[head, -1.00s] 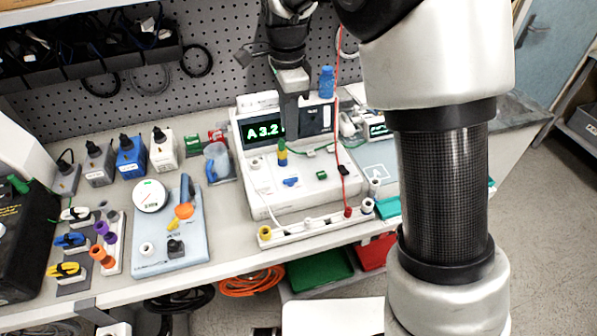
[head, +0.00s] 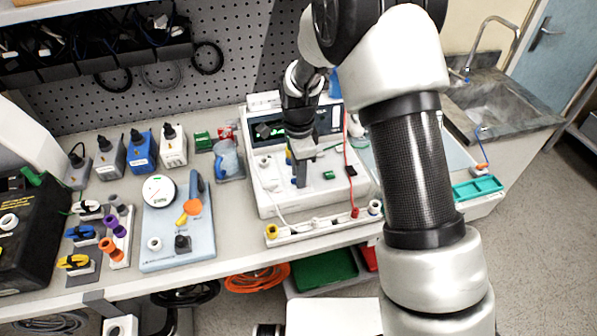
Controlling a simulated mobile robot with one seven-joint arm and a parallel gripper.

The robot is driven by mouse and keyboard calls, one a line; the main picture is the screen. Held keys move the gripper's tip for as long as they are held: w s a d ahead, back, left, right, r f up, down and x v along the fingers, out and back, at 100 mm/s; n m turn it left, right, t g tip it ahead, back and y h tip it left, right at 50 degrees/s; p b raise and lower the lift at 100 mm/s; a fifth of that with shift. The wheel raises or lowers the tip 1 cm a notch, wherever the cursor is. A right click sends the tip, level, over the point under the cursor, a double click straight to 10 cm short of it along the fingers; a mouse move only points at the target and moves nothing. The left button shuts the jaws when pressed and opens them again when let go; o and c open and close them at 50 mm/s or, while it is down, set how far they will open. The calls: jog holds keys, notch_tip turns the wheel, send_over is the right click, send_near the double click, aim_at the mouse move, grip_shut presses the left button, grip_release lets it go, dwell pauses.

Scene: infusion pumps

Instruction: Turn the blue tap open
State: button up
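The white pump unit (head: 265,207) stands on the bench in the head view. A small blue part, which looks like the blue tap (head: 294,181), shows on its top, mostly hidden by my gripper. My gripper (head: 302,182) points down over the unit, with its tips at or just above this blue part. I cannot tell whether they touch it. The fingers are seen nearly edge-on, so their opening is not clear. A post with yellow and blue bands (head: 290,157) stands just behind and left of the fingers, partly covered.
A white strip with coloured ports (head: 315,230) lies along the unit's front. A red line (head: 348,165) rises close to the right of my gripper. A blue jug (head: 227,158) and a pale blue gauge board (head: 175,257) stand left. A teal tray (head: 475,188) lies right.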

jog(key=shift+f, duration=0.1)
grip_shut()
jog(key=shift+n+b, duration=0.3)
jog(key=shift+n, duration=0.1)
jog(key=n+b, duration=0.1)
jog(key=n, duration=0.3)
jog(key=shift+b, duration=0.3)
jog(key=n+b, duration=0.1)
jog(key=n, duration=0.4)
dwell(0.3)
grip_release()
